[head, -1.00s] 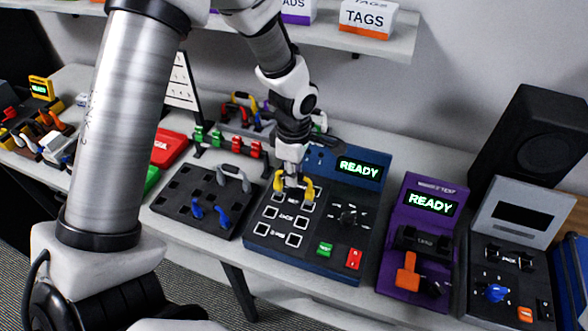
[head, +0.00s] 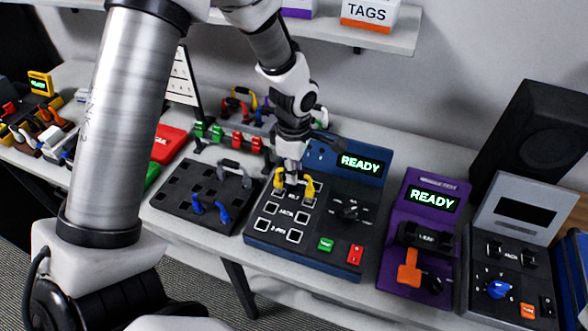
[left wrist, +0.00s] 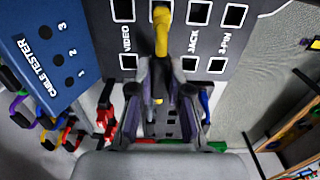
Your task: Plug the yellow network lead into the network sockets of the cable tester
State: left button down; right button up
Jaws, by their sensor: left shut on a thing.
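The cable tester (head: 330,222) is a dark blue box with a lit READY screen and two columns of square sockets. My left gripper (head: 292,177) points down over its upper sockets, shut on the yellow network lead (head: 309,188). The lead's two yellow ends stand at the row above the jack row, one per column. In the left wrist view, the yellow lead (left wrist: 161,40) runs from the fingers (left wrist: 160,78) to a far socket between the video and jack pairs. The fingers hide its near end. I cannot tell whether the plugs are seated. My right gripper is out of view.
Left of the tester is a dark socket board (head: 180,208) with blue and grey leads. A purple tester (head: 408,270) and a grey tester (head: 482,295) stand to the right. A rack with red and green clips (head: 240,138) stands behind.

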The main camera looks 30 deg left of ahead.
pick_arm(q)
jog(key=shift+f, duration=0.15)
jog(key=shift+f+b, duration=0.35)
jog(key=shift+b, duration=0.05)
jog(key=shift+f, duration=0.1)
dwell(0.5)
jog(key=shift+f, duration=0.15)
jog(key=shift+f+b, duration=0.15)
jog(key=shift+b, duration=0.2)
dwell(0.4)
jog(key=shift+c, duration=2.3)
grip_release()
